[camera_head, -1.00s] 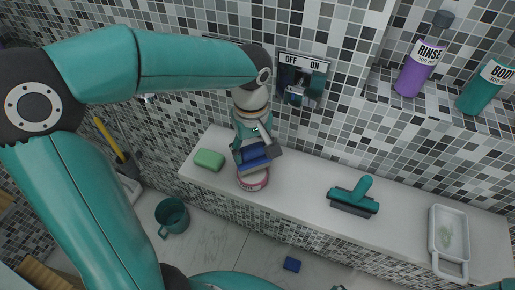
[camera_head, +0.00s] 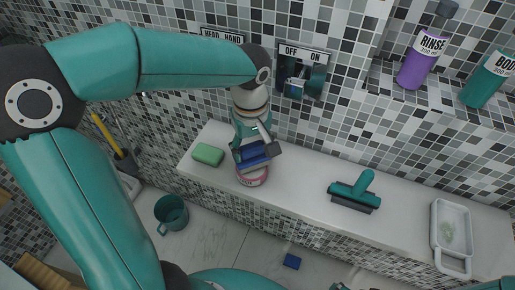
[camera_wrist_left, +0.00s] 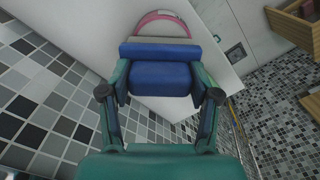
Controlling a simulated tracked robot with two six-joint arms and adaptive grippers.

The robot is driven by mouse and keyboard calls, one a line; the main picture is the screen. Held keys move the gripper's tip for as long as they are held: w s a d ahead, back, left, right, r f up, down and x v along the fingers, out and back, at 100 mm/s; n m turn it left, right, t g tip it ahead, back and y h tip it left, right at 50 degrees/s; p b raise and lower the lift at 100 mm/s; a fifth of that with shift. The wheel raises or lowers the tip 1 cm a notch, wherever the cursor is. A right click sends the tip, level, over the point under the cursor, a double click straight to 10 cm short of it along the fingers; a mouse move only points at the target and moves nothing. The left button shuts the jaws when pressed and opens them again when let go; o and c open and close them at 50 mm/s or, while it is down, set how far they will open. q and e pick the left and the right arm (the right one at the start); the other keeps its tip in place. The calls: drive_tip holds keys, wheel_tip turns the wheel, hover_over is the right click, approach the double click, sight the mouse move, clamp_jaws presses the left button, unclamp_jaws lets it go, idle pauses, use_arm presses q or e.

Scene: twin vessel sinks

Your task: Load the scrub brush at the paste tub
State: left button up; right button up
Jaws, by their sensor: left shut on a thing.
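My left gripper (camera_head: 252,145) is shut on a blue scrub brush (camera_head: 253,155), above the white counter. In the left wrist view the brush (camera_wrist_left: 160,76) lies level between the gripper's two teal fingers, with a greyish strip along its far side. The pink and white paste tub (camera_head: 252,178) stands on the counter just below the brush, partly covered by it. Its pink rim (camera_wrist_left: 160,17) shows beyond the brush in the left wrist view. I cannot tell whether brush and paste touch. Only small pieces that may be my right gripper show at the head view's bottom edge.
A green sponge (camera_head: 208,154) lies left of the tub. A teal squeegee (camera_head: 355,192) and a white tray (camera_head: 451,238) lie to the right on the counter. Purple (camera_head: 423,58) and teal (camera_head: 488,78) bottles stand on a ledge. A teal mug-like bucket (camera_head: 172,214) is on the floor.

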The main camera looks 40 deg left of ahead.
sight(251, 146)
use_arm(q)
drive_tip(key=shift+f+b, duration=0.45)
drive_tip(key=shift+f, duration=0.05)
idle(1.3)
drive_tip(key=shift+r+p, duration=2.9)
drive_tip(key=shift+r, duration=0.7)
drive_tip(key=shift+f, duration=0.1)
